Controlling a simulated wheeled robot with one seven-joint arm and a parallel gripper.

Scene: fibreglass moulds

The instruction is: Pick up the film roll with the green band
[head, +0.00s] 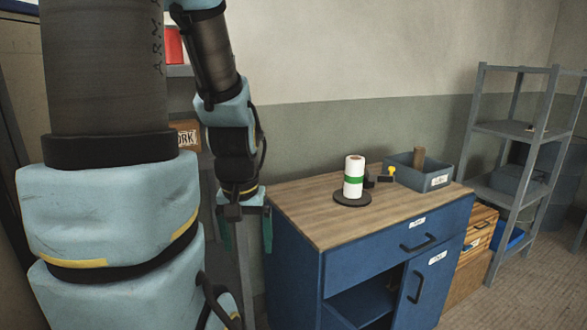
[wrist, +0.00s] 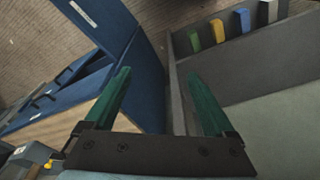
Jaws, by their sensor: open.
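The film roll with the green band (head: 354,181) is a white upright roll with a green stripe around its middle. It stands on a round dark base (head: 352,199) on the wooden top of a blue cabinet in the head view. My gripper (head: 247,232) hangs to the left of the cabinet, its green fingers apart and empty, well away from the roll. The wrist view shows the open fingers (wrist: 160,88) with nothing between them. The roll is not clearly visible in the wrist view.
The blue cabinet (head: 391,248) has an open compartment below its drawer. A grey bin (head: 421,177) and a small black-and-yellow item (head: 387,174) stand right of the roll. A grey shelf rack (head: 517,129) is farther right. The wooden front of the top is clear.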

